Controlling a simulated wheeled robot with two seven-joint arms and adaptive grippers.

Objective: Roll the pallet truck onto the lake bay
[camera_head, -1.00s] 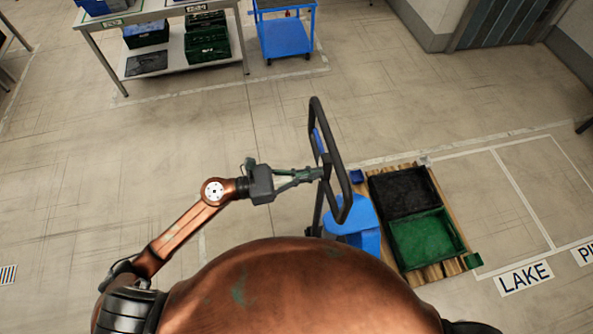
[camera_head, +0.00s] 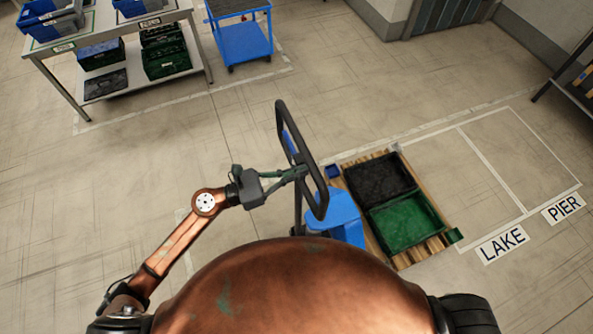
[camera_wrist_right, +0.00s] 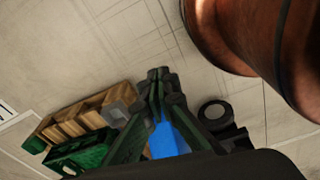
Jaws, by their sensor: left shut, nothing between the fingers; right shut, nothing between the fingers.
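The pallet truck has a blue body (camera_head: 338,215) and an upright black loop handle (camera_head: 281,124). Its wooden pallet (camera_head: 417,254) carries a black crate (camera_head: 382,178) and a green crate (camera_head: 405,218). My left gripper (camera_head: 303,172) is shut at the handle's side bar, apparently touching it; the exact contact is unclear. In the right wrist view my right gripper (camera_wrist_right: 156,84) is shut and empty, with the blue body and pallet behind it; it is hidden in the head view. The lake bay, a white floor outline with a LAKE sign (camera_head: 503,243), lies right beside the pallet's right edge.
The bay with the PIER sign (camera_head: 564,207) adjoins the lake bay on the right and is empty. A table with crates (camera_head: 110,38) and a blue cart (camera_head: 243,42) stand at the back left. A dark rack (camera_head: 575,90) stands at the right edge. The floor between is clear.

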